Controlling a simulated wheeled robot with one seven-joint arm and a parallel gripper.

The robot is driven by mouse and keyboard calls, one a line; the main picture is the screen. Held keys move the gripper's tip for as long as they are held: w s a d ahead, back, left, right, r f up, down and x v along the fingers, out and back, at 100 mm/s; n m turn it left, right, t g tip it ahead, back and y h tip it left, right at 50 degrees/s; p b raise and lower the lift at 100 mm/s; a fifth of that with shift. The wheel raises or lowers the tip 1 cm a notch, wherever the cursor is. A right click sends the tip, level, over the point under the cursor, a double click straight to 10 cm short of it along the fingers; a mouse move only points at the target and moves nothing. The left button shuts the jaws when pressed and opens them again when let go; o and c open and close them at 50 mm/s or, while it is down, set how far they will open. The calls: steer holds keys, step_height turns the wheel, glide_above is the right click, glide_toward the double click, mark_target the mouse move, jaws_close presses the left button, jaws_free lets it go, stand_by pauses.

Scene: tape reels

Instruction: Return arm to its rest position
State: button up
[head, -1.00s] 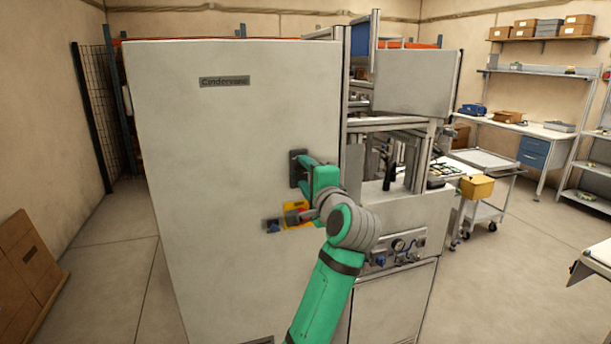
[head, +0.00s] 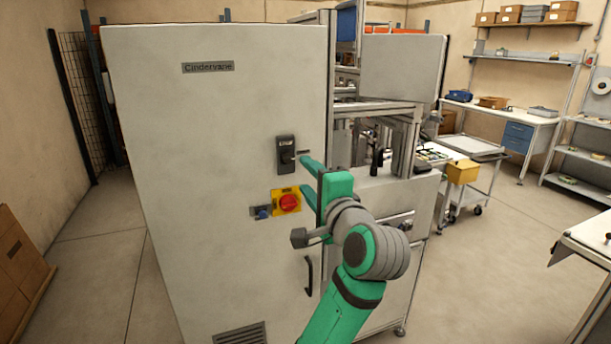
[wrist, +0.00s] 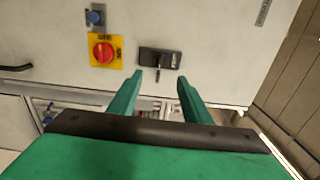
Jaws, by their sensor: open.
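My gripper (head: 306,177) is open and empty, in front of the large pale cabinet (head: 215,120) marked "Cindervane". Its two green fingers (wrist: 157,84) are spread apart in the wrist view. In the head view the upper fingertip is close to the dark handle plate (head: 285,154) on the cabinet door; I cannot tell the exact gap. In the wrist view the handle plate (wrist: 160,62) lies beyond the fingers, with nothing between them. My green and grey arm reaches up from the bottom of the head view.
A red knob on a yellow plate (head: 287,202) and a blue button (head: 262,212) sit below the handle plate. A black door pull (head: 309,275) is lower. A machine frame (head: 400,140) and a cart with a yellow box (head: 462,171) stand to the right. Open floor lies left.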

steer(key=shift+f, duration=0.15)
steer(key=s+d+f+n+h, duration=0.1)
steer(key=s+f+h, duration=0.1)
steer(key=f, duration=0.9)
steer(key=s+d+f+n+g+h, duration=0.1)
steer(key=s+f+n+h, duration=0.15)
steer(key=f, duration=0.85)
steer(key=s+d+f+h, duration=0.1)
steer(key=s+f, duration=0.1)
steer(key=f, duration=0.8)
steer(key=s+f+n, duration=0.4)
steer(key=s+f, duration=0.9)
steer(key=s, duration=0.2)
steer(key=s+a+n, duration=0.3)
steer(key=s, duration=1.1)
steer(key=s+a+f+n, duration=0.1)
steer(key=s+a+n, duration=0.3)
steer(key=s, duration=1)
steer(key=shift+s+f+g, duration=0.3)
steer(key=shift+g, duration=0.1)
